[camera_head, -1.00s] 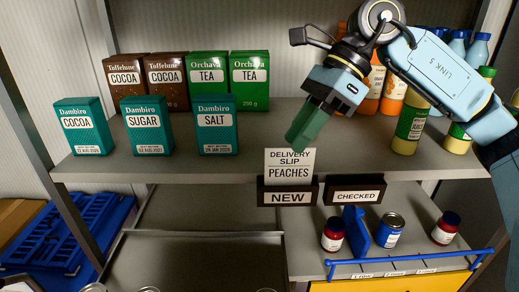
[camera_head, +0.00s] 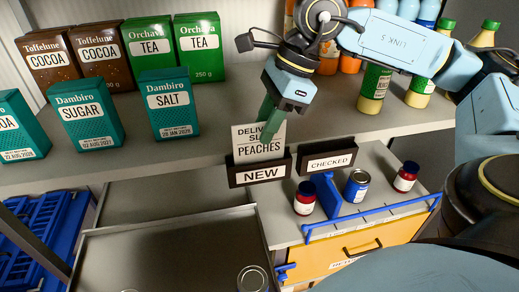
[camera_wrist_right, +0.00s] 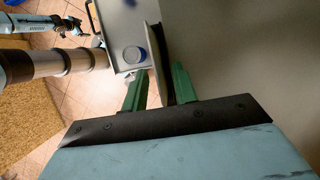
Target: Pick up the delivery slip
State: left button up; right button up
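The delivery slip (camera_head: 254,146) is a white card reading "DELIVERY SLIP PEACHES". It stands upright in the dark NEW holder (camera_head: 260,174) on the shelf's front edge. My right gripper (camera_head: 268,122) is at the slip, its green fingers pointing down and covering part of the lettering. In the right wrist view the fingers (camera_wrist_right: 160,88) are apart, with a thin edge between them that looks like the slip seen end-on; I see no clear contact. A small arm end at the upper left of that view (camera_wrist_right: 76,26) looks like my left gripper, too small to read.
A CHECKED holder (camera_head: 327,160) sits just right of the NEW one. Tea, cocoa, sugar and salt boxes stand left on the shelf; bottles (camera_head: 374,88) stand right. Below are a grey tray (camera_head: 170,240), jars, a blue can (camera_head: 357,186) and a blue rail (camera_head: 375,217).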

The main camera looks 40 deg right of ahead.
aim_at(259, 153)
jog(key=shift+x, duration=1.75)
grip_shut()
